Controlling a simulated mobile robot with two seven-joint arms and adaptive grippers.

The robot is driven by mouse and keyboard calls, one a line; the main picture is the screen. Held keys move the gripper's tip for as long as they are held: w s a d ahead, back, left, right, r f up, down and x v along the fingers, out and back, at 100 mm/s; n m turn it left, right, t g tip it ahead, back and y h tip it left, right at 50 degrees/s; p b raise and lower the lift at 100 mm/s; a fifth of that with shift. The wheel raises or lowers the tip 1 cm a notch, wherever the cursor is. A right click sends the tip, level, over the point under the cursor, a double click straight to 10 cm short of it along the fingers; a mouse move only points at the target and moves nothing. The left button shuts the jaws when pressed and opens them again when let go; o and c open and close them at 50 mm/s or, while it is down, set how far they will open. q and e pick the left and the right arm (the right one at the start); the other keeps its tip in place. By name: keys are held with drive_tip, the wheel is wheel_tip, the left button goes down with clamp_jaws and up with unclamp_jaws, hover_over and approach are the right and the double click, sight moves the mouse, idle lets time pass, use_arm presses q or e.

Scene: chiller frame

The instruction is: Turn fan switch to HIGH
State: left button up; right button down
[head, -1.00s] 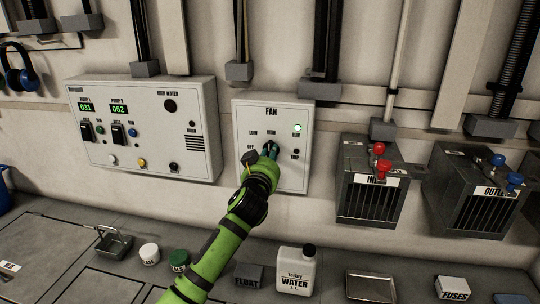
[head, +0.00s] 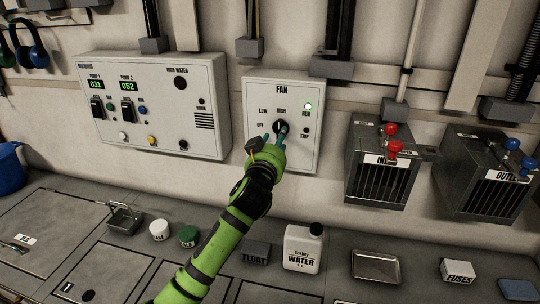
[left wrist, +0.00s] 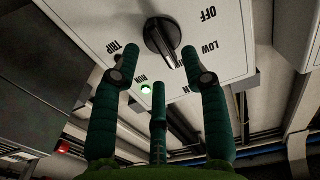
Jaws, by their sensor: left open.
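The white FAN panel (head: 254,108) is on the wall, with labels OFF, LOW and HIGH around a black rotary switch (head: 281,127). In the left wrist view the switch (left wrist: 162,38) has its pointer end aimed past LOW, toward the partly hidden HIGH label. The green RUN lamp (head: 308,106) is lit. My left gripper (head: 275,137), on a green arm, is open just below and in front of the switch. In the left wrist view its three dark-green fingers (left wrist: 160,85) are spread, with the switch beyond their tips and nothing between them.
A pump control panel (head: 150,135) is on the wall to the left. INLET (head: 380,185) and OUTLET (head: 492,190) boxes with red and blue valves stick out at right. A WATER jug (head: 302,250) and small containers stand on the bench below.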

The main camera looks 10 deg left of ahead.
use_arm(q)
drive_tip(key=s, duration=0.8)
